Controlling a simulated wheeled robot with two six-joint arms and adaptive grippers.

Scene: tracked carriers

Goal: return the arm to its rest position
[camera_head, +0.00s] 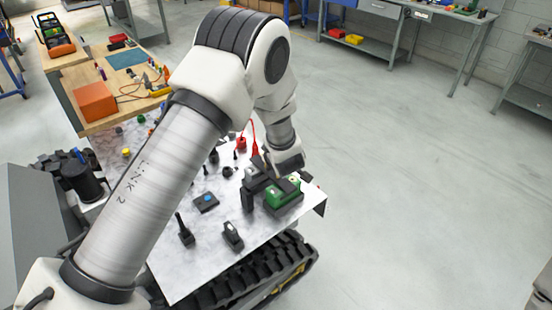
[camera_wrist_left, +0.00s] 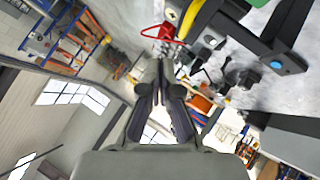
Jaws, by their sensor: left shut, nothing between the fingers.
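My left arm fills the middle of the head view, arching up and over to its wrist above the tracked carrier's white top (camera_head: 270,237). My left gripper (camera_head: 255,173) is partly hidden by the wrist there, close to a green block in a dark holder (camera_head: 283,193). In the left wrist view the fingers of my left gripper (camera_wrist_left: 160,68) lie together, shut with nothing between them. My right gripper is in neither view.
On the carrier stand a block with a blue knob (camera_head: 206,202), dark upright parts (camera_head: 232,236) and a red part (camera_head: 255,150). A wooden bench with an orange box (camera_head: 95,101) adjoins at the back left. The floor (camera_head: 430,170) at right is clear.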

